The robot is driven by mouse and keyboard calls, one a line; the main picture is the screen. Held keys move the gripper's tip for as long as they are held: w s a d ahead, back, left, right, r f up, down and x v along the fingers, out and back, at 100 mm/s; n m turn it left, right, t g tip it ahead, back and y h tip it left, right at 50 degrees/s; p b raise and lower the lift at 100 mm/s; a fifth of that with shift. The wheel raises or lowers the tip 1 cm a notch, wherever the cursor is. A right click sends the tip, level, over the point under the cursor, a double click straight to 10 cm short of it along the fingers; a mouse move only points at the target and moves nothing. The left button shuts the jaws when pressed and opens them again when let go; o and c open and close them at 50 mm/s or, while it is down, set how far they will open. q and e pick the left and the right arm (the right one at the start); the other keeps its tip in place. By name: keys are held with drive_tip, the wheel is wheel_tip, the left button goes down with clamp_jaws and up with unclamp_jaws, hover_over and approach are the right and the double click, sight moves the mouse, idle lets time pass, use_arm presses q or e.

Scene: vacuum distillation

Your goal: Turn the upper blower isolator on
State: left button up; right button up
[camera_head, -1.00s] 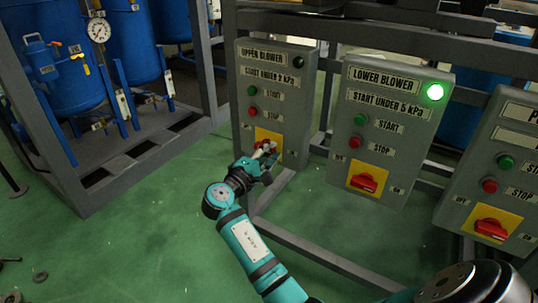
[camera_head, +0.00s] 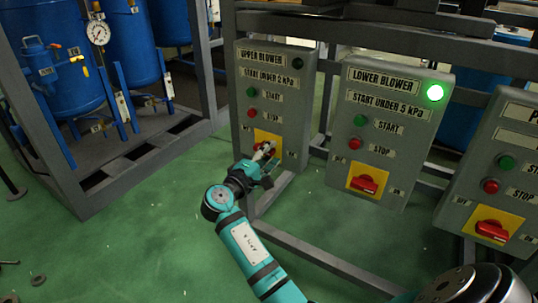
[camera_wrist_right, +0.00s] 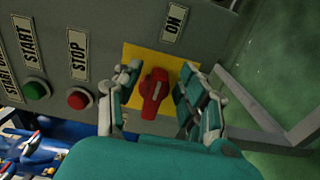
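The upper blower panel (camera_head: 273,82) is a grey box with a dark lamp at its top right. Its isolator is a red handle (camera_wrist_right: 154,92) on a yellow plate (camera_wrist_right: 183,66), with an ON label (camera_wrist_right: 174,22) beside the plate. My right gripper (camera_head: 265,154) is in front of this isolator and partly hides it in the head view. In the right wrist view, the right gripper's (camera_wrist_right: 158,92) fingers are apart, one on each side of the red handle. Gaps show between the handle and both fingers. My left gripper is not in view.
The lower blower panel (camera_head: 385,128) stands to the right with its green lamp (camera_head: 435,93) lit and its own red isolator (camera_head: 364,184). Another panel (camera_head: 500,170) is further right. Green start (camera_wrist_right: 37,89) and red stop (camera_wrist_right: 79,99) buttons are close to the gripper.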

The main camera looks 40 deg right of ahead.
drive_tip(key=shift+a, duration=0.1)
drive_tip(key=v, duration=0.7)
drive_tip(key=shift+a, duration=0.15)
idle(0.3)
